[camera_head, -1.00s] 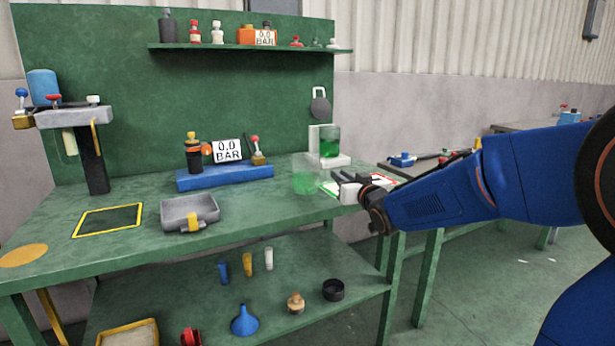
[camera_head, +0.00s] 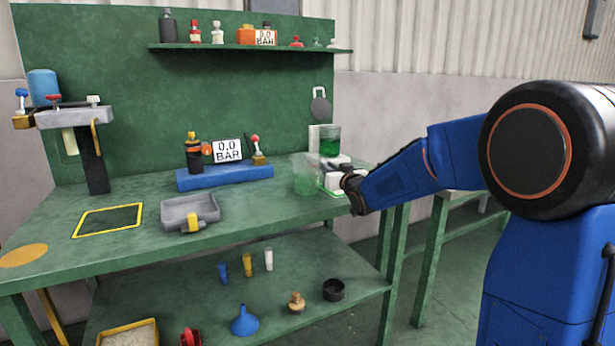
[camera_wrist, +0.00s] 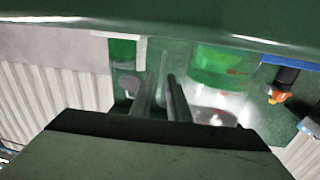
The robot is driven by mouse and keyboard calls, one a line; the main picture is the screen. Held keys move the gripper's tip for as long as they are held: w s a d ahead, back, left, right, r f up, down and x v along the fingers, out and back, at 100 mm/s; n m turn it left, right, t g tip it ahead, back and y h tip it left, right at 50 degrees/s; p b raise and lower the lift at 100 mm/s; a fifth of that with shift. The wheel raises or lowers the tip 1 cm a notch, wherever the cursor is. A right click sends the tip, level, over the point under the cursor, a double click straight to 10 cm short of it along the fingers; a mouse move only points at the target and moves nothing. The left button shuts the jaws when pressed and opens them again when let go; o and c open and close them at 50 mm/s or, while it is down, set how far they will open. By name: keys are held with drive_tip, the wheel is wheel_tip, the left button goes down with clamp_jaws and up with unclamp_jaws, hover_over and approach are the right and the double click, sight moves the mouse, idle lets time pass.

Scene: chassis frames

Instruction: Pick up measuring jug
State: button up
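A clear jug with green liquid (camera_head: 305,176) stands at the right end of the green bench, and its pale green contents also show in the wrist view (camera_wrist: 221,68). A second clear vessel with darker green liquid (camera_head: 330,141) sits on a white stand behind it. My gripper (camera_head: 335,180) is just right of the front jug. In the wrist view its two fingers (camera_wrist: 160,85) are parallel with a gap between them. A faint clear strip shows at the gap; I cannot tell whether it is the jug's handle or lies between the fingers.
A blue block (camera_head: 225,178) with a bottle and gauge stands left of the jug. A grey tray (camera_head: 189,213) lies further left. The back panel (camera_head: 260,110) rises behind.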

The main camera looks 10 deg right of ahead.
drive_tip(key=shift+w+a, duration=0.1)
drive_tip(key=shift+w, duration=0.45)
drive_tip(key=shift+c, duration=0.3)
clamp_jaws()
idle(0.8)
